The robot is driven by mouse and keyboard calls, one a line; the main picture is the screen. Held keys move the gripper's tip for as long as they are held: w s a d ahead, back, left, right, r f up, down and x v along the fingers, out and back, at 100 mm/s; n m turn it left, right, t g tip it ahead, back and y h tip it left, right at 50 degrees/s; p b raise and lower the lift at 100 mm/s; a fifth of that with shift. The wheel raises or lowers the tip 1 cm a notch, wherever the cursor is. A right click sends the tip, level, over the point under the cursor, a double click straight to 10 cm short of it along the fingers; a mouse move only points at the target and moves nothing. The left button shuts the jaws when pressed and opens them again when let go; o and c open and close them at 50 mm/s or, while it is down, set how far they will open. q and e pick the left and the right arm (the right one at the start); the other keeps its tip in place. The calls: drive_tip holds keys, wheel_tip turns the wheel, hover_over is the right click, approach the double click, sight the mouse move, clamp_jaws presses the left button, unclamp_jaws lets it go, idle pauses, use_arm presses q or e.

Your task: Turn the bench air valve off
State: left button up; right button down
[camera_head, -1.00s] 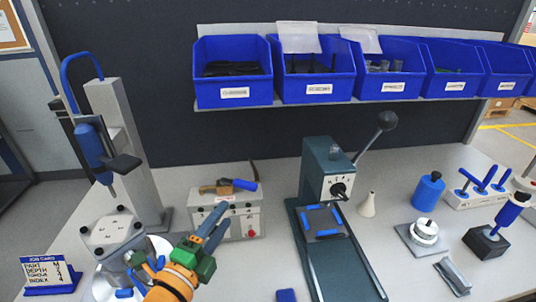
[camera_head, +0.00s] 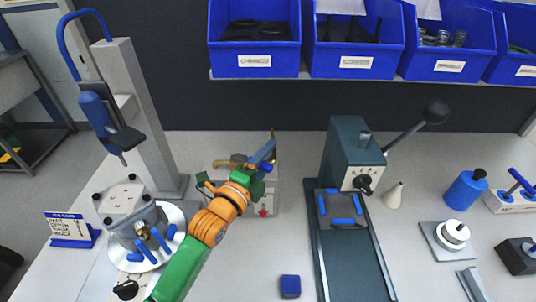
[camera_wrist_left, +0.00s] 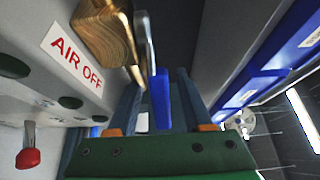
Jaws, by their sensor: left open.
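The bench air valve has a brass body (camera_head: 231,162) with a blue lever, on top of a grey box (camera_head: 267,208). In the left wrist view the brass body (camera_wrist_left: 105,30) is close, beside a label reading AIR OFF (camera_wrist_left: 75,55). The blue lever (camera_wrist_left: 160,98) shows between my two fingers there, with a gap on each side. My left gripper (camera_head: 266,150) is open at the valve, and its arm hides much of the box in the head view. Contact with the lever cannot be told. My right gripper is not in view.
A red knob (camera_wrist_left: 28,158) sits on the box front. A press column (camera_head: 140,110) and a round fixture (camera_head: 125,205) stand left. A dark green press (camera_head: 350,155) with a raised handle stands right. Blue bins (camera_head: 255,45) hang above. A small blue block (camera_head: 290,286) lies in front.

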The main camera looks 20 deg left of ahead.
use_arm(q)
drive_tip(key=shift+s+r, duration=0.1)
drive_tip(key=shift+s, duration=0.05)
clamp_jaws()
idle(1.1)
